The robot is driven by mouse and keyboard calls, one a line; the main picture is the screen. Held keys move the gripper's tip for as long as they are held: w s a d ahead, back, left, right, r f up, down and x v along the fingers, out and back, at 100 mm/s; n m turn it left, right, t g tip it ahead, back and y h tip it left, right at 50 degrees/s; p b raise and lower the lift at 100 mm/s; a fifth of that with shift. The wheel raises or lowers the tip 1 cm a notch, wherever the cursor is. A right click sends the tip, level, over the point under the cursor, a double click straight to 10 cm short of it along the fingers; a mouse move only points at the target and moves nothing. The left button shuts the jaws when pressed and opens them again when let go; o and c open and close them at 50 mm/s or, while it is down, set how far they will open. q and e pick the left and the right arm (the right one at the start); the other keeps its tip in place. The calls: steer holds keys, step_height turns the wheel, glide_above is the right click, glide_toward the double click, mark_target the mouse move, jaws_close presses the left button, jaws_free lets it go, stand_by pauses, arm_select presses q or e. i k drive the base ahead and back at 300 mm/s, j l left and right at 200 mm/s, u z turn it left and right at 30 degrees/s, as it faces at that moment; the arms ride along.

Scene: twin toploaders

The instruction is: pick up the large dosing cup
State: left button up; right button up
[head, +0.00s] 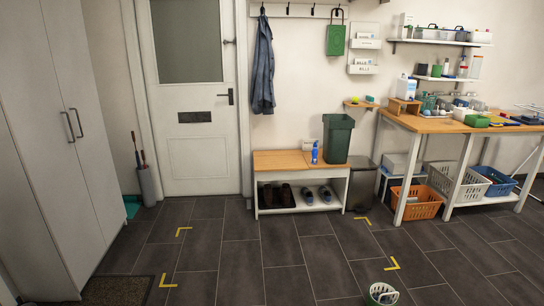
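I cannot pick out a large dosing cup for certain. Many small items stand on the wooden-topped table (408,121) at the right and on the wall shelves above it, too small to tell apart. Neither of my grippers is in view.
A wooden-topped bench (280,160) holds a dark green bin (337,138) and a blue bottle (314,153). An orange basket (416,202) and a white basket (455,181) sit under the table. A small white-and-green container (382,294) is on the floor near me. The middle floor is clear.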

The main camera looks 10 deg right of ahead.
mark_target(450, 118)
steer(key=i+z, duration=0.1)
steer(key=i, duration=0.95)
steer(key=i+j+z, duration=0.1)
steer(key=i, duration=0.95)
steer(key=i+l+z, duration=0.1)
steer(key=i+z, duration=0.15)
steer(key=i, duration=0.3)
steer(key=i+z, duration=0.2)
steer(key=i, duration=0.35)
steer(key=i+j+z, duration=0.25)
steer(key=i, duration=0.3)
steer(key=i+j+z, duration=0.1)
steer(key=i+z, duration=0.15)
steer(key=i, duration=0.3)
steer(key=i+l+z, duration=0.1)
steer(key=i+z, duration=0.6)
steer(key=i+j+z, duration=0.1)
steer(key=i+z, duration=0.25)
steer(key=i+l+u, duration=0.2)
steer(key=i+l, duration=0.15)
steer(key=i, duration=0.2)
steer(key=i+l+u, duration=0.15)
steer(key=i+l, duration=0.3)
steer(key=i, duration=0.05)
